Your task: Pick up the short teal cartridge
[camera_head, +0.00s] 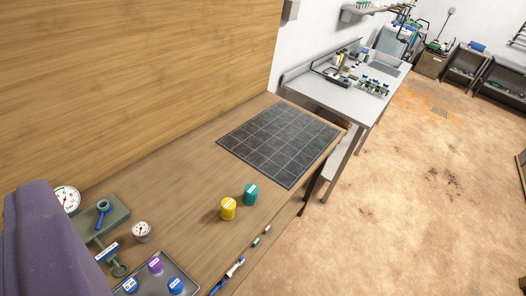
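A short teal cartridge (251,195) with a pale label stands upright on the wooden bench (185,180), a little below the dark gridded mat. A yellow cartridge (228,209) of similar size stands close to its left, slightly nearer the camera. The teal cartridge is almost fully visible and nothing touches it from above. No fingers of my gripper show in the view, so where it is relative to the cartridge cannot be seen.
A dark gridded mat (278,141) lies behind the cartridges. At lower left are a grey manifold with a blue-handled valve (103,212), gauges (142,231), and a tray (187,265) holding purple and blue caps. Small tools (232,267) lie along the bench's front edge. A wooden wall rises behind.

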